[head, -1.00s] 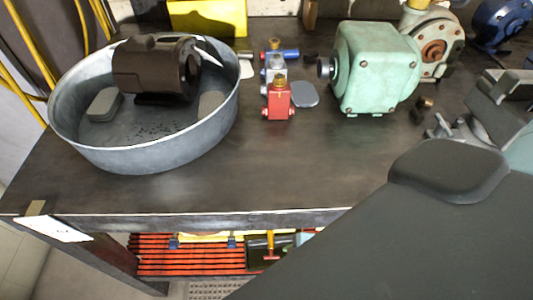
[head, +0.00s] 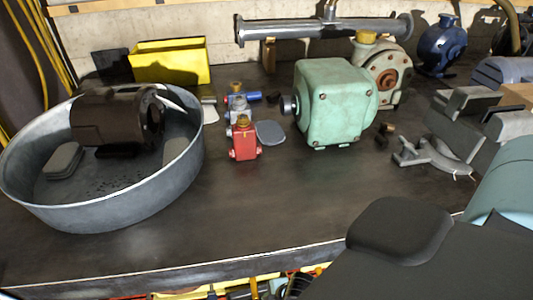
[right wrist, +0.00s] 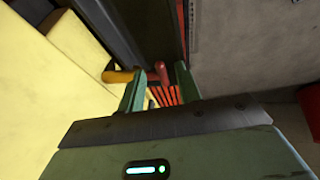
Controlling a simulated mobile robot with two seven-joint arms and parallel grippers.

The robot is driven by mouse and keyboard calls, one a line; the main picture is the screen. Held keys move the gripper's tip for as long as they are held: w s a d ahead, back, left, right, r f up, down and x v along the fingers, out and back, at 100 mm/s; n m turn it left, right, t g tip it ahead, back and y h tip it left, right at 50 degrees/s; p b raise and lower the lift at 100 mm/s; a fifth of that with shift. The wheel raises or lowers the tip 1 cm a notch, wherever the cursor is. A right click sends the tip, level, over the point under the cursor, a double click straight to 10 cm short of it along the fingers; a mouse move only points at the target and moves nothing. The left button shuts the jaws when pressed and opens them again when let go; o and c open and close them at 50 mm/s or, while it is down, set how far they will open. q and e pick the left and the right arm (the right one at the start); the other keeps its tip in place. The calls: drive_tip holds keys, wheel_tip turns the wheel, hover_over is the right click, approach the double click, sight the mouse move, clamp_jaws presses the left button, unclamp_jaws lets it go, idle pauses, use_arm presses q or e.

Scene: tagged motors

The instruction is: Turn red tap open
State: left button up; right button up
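In the right wrist view, a red handle (right wrist: 161,73) shows between the two green fingers of my right gripper (right wrist: 161,70), apart from both in the picture. The fingers are spread and hold nothing. I cannot tell how far beyond the fingertips the handle is, and any valve body under it is not clear. A yellow-orange handle (right wrist: 118,76) lies just left of it, by the left finger. My right gripper is out of sight in the head view. My left gripper is in no view.
The bench (head: 200,235) bears a metal tub (head: 95,215) with a brown motor (head: 108,122), a red block fitting (head: 244,147) and a green gearbox (head: 335,103). Red slats (right wrist: 165,97) show beyond my right fingers. A yellow surface (right wrist: 40,90) is close on the left.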

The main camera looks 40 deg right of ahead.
drive_tip(key=shift+w+a+f, duration=0.1)
drive_tip(key=shift+w+f, duration=0.1)
drive_tip(key=shift+f, duration=0.3)
clamp_jaws()
